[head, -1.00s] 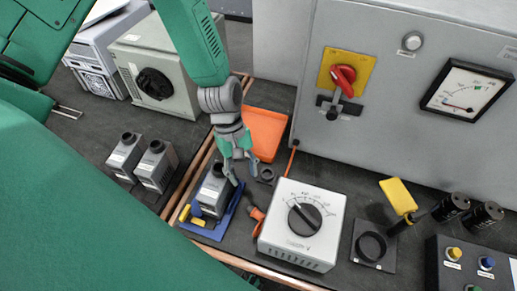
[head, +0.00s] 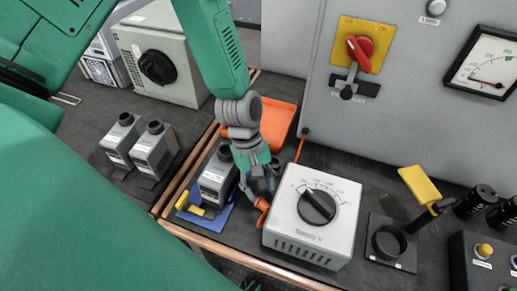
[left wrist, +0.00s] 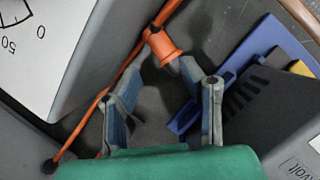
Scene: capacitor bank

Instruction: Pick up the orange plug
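The orange plug (head: 262,205) lies on the dark bench between the white supply box and the blue tray, with an orange cable. In the left wrist view the plug (left wrist: 165,47) is at the upper middle, at the fingertips. My left gripper (head: 262,190) points down just above the plug. In the left wrist view its fingers (left wrist: 165,62) are apart, one tip on either side of the plug's near end; I cannot tell if they touch it. In the head view the gripper partly hides the plug. My right gripper is not seen.
The white supply box (head: 312,225) stands close right of the plug. The blue tray (head: 214,226) with a grey meter (head: 217,177) is close left. An orange tray (head: 283,118) lies behind. The bench's wooden front edge (head: 240,257) is near.

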